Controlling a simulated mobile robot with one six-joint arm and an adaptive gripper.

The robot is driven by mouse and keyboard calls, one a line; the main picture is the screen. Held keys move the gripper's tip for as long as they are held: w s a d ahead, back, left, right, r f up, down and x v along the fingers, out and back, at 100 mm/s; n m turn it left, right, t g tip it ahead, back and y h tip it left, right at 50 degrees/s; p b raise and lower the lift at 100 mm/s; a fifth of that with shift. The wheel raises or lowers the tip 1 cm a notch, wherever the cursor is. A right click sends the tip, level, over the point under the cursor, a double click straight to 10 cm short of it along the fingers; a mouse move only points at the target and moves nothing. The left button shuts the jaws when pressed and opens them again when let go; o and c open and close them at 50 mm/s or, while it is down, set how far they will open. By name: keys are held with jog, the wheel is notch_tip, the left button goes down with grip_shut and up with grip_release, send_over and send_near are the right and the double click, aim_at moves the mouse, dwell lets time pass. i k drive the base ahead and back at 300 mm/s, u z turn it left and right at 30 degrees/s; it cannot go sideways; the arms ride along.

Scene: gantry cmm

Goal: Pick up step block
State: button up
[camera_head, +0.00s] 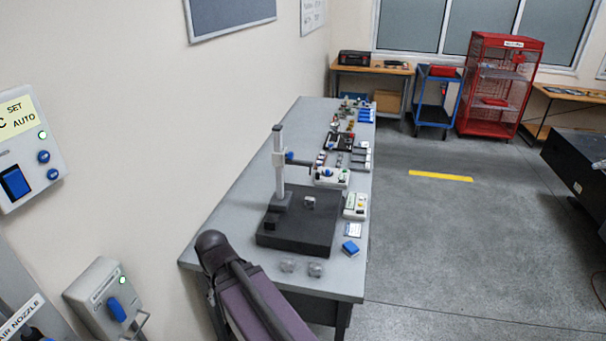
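A small light-grey metallic block (310,202) sits on the black granite plate (290,238) of a height stand on the long grey bench. It may be the step block, but it is too small for me to make out steps. The stand's column (279,165) rises at the plate's left, with an arm reaching right above the plate. A small dark block (270,223) is at the plate's left. My gripper is not in view.
A blue block (350,247), two clear round pieces (315,269) and a white control box (355,205) surround the plate. Several small items crowd the bench's far end. Open floor (450,250) lies right of the bench. A red cage (500,85) and blue cart (437,98) stand behind.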

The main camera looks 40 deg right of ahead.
aim_at(309, 202)
jog(key=z, duration=0.05)
jog(key=k, duration=1.35)
jog(key=z, duration=0.25)
jog(key=i, duration=1.7)
jog(key=u, duration=0.3)
